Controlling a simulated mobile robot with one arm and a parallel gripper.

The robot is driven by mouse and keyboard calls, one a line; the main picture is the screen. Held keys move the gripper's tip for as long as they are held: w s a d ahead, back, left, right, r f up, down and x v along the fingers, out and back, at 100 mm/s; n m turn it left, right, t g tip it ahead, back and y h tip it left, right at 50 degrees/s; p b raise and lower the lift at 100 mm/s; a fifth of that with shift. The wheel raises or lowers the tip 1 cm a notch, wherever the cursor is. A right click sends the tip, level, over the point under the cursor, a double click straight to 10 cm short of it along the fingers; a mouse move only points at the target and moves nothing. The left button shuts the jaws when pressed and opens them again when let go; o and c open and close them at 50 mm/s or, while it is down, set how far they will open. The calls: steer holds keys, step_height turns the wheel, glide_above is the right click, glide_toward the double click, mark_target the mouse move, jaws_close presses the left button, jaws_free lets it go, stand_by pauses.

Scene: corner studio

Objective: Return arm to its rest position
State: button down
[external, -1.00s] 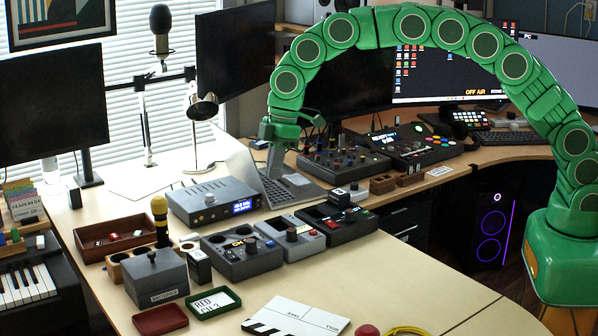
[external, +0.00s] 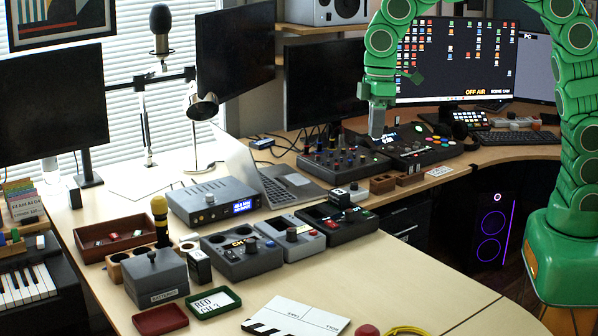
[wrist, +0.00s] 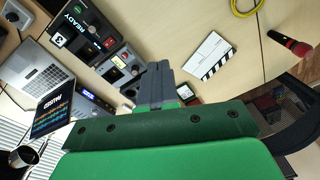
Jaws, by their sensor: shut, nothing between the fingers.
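My green segmented arm (external: 580,140) arches in from the right in the external view. My gripper (external: 377,122) hangs pointing down, above the far part of the desk, in front of the OFF AIR monitor and near the mixers. In the wrist view my gripper's grey fingers (wrist: 153,82) lie together with nothing between them. The desk surface shows well below the fingers there.
Mixers (external: 345,160), a laptop (external: 285,182), a grey audio unit (external: 212,200) and control boxes (external: 240,250) crowd the desk. A clapperboard (external: 298,318) lies at the front. The desk (external: 410,275) is bare right of the boxes. A red microphone (wrist: 290,44) shows in the wrist view.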

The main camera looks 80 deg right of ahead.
steer(key=s+d+f+m+g, duration=0.1)
steer(key=s+d+m, duration=0.1)
steer(key=s, duration=1.6)
steer(key=s+d+m+g+h, duration=0.1)
steer(key=s+d+m, duration=0.1)
steer(key=s, duration=1.7)
steer(key=shift+f, duration=0.35)
